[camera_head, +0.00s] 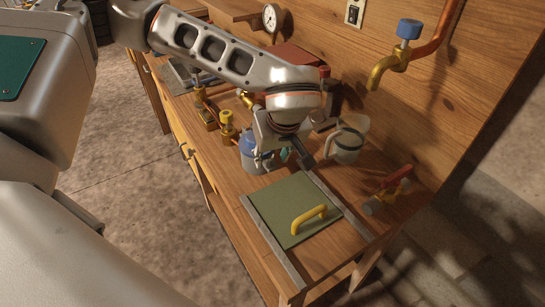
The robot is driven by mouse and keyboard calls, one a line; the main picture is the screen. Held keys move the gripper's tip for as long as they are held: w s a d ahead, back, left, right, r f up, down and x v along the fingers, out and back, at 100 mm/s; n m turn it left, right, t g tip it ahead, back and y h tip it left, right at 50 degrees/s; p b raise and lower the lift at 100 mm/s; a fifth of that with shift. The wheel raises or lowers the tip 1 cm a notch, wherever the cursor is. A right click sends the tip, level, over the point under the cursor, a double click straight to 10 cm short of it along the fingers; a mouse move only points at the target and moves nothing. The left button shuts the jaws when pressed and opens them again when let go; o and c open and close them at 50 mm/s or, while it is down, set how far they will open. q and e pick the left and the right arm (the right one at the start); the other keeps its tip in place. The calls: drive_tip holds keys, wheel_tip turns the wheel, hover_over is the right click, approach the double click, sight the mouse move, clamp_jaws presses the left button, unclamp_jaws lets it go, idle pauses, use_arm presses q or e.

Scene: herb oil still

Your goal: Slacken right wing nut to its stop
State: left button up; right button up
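My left gripper (284,152) comes down from the top left over the bench, beside a blue-grey pot (250,158). Its dark right-hand finger points down to the right. The other finger overlaps the pot, so I cannot tell whether the gripper is open or shut. A small teal piece (284,154) shows between or just behind the fingers; I cannot tell whether it is the right wing nut or whether it is touched. No wing nut can be made out clearly. My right gripper is not in view.
A jug (346,142) stands close right of the gripper. A green panel with a yellow handle (309,219) lies in front. Brass fittings (227,124) stand to the left.

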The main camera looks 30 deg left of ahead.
use_arm(q)
drive_tip(key=shift+w+a+f, duration=0.1)
drive_tip(key=shift+f, duration=0.15)
clamp_jaws()
drive_tip(key=n, duration=0.1)
drive_tip(key=n+p, duration=0.1)
drive_tip(key=shift+w+r+n+g+y, duration=0.1)
drive_tip(key=shift+r+n+g+y, duration=0.05)
drive_tip(key=shift+n+g+y, duration=0.2)
drive_tip(key=n+g+p, duration=0.1)
drive_tip(key=n, duration=0.2)
drive_tip(key=shift+w+p, duration=0.15)
drive_tip(key=shift+p, duration=0.2)
drive_tip(key=shift+w+n+g+p, duration=0.15)
drive_tip(key=shift+n+g+p, duration=0.65)
drive_tip(key=shift+n, duration=1.05)
drive_tip(key=shift+y, duration=0.25)
